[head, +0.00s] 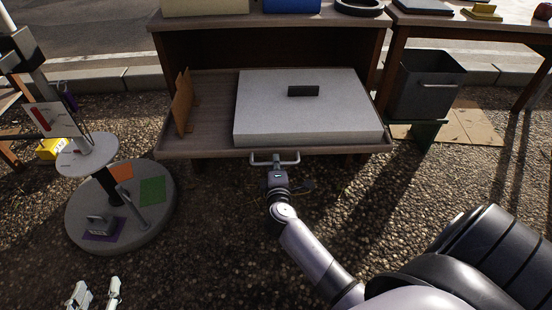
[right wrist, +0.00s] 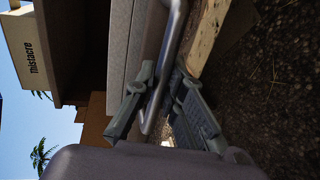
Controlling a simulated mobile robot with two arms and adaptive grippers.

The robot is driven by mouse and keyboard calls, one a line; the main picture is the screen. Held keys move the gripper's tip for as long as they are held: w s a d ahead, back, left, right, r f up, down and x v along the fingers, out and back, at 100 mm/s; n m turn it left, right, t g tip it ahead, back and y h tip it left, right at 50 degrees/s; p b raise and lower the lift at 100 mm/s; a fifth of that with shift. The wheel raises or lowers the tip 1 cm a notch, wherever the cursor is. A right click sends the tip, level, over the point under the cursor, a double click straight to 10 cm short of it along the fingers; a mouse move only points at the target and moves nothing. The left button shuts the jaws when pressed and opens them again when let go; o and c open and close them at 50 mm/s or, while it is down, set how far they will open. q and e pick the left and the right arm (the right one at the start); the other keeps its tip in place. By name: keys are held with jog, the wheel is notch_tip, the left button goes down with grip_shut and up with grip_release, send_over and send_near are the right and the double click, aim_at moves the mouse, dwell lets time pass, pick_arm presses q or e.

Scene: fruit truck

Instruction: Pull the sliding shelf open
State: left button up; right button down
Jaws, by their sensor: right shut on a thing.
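The sliding shelf (head: 210,143) is a brown wooden board under the table top, and it stands out toward me past the table's front edge. A pale bar handle (head: 290,160) is on its front edge. In the right wrist view the fingers (right wrist: 160,95) close around the metal handle bar (right wrist: 172,50). My left gripper (head: 95,292) is at the bottom left edge, empty, with its two fingers apart and far from the shelf.
A grey box with a dark handle (head: 270,115) and an upright wooden piece (head: 181,102) sit on the shelf. A dark bin (head: 425,85) stands at right. A round grey stand (head: 80,225) is at left. Gravel ground before the shelf is clear.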

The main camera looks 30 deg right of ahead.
pick_arm(q)
jog(key=shift+s+a+f, duration=0.15)
jog(key=shift+s+a, duration=0.1)
jog(key=shift+s, duration=0.1)
pick_arm(e)
jog(key=shift+f+v, duration=0.2)
jog(key=shift+v, duration=0.75)
jog(key=shift+a, duration=0.1)
jog(key=c, duration=1.7)
grip_release()
jog(key=shift+o, duration=0.2)
jog(key=v, duration=1.2)
jog(key=shift+s, duration=0.1)
